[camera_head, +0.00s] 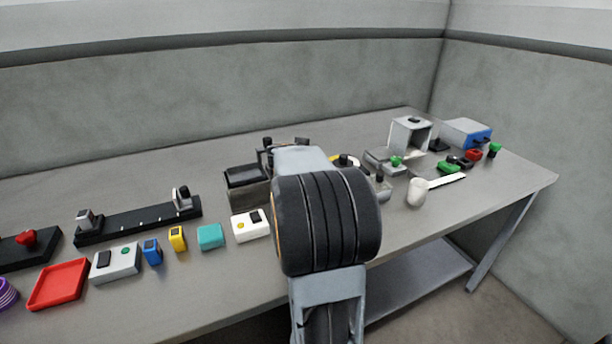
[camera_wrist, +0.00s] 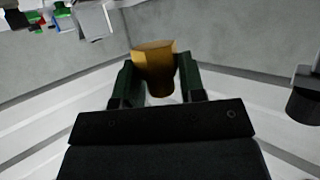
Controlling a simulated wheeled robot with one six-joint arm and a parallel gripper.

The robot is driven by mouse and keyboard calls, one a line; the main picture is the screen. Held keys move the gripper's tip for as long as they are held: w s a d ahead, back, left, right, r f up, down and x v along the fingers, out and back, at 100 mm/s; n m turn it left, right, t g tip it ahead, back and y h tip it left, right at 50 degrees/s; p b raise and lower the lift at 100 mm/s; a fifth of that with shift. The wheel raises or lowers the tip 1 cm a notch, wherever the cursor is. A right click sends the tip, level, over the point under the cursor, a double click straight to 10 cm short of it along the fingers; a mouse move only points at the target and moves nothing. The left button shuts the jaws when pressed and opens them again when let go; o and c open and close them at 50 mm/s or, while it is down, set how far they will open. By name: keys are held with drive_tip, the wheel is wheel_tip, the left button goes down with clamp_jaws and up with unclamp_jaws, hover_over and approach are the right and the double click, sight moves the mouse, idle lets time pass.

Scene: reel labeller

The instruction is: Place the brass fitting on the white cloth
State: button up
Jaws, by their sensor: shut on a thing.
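In the wrist view, the brass fitting (camera_wrist: 154,68) is a gold-coloured, faceted piece held between the two dark green fingers of my gripper (camera_wrist: 158,82). My gripper is shut on it. The held fitting stands out against a grey surface. In the head view my own arm covers the gripper and the fitting. I cannot make out the white cloth for certain in either view. A pale patch shows just below the fitting between the fingers in the wrist view, but I cannot tell what it is.
The grey bench (camera_head: 400,233) runs along the wall. A red tray (camera_head: 58,285), a teal block (camera_head: 210,236) and a white switch box (camera_head: 250,226) stand left of my arm. A white round-headed object (camera_head: 416,193) and a blue-fronted box (camera_head: 466,133) stand right.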

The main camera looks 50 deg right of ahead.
drive_tip(key=f, duration=0.1)
drive_tip(key=w+d+f+b, duration=0.1)
drive_tip(key=w+d+f, duration=0.1)
drive_tip(key=f, duration=0.1)
drive_tip(key=shift+w, duration=0.2)
drive_tip(key=shift+w+d+f+b, duration=0.1)
drive_tip(key=shift+f+b, duration=0.6)
drive_tip(key=shift+f, duration=0.15)
drive_tip(key=shift+w+d+f+b, duration=0.1)
drive_tip(key=shift+f+b, duration=0.55)
drive_tip(key=shift+f, duration=0.2)
drive_tip(key=shift+f, duration=0.1)
drive_tip(key=shift+f, duration=0.15)
drive_tip(key=o, duration=1)
drive_tip(key=shift+c, duration=0.2)
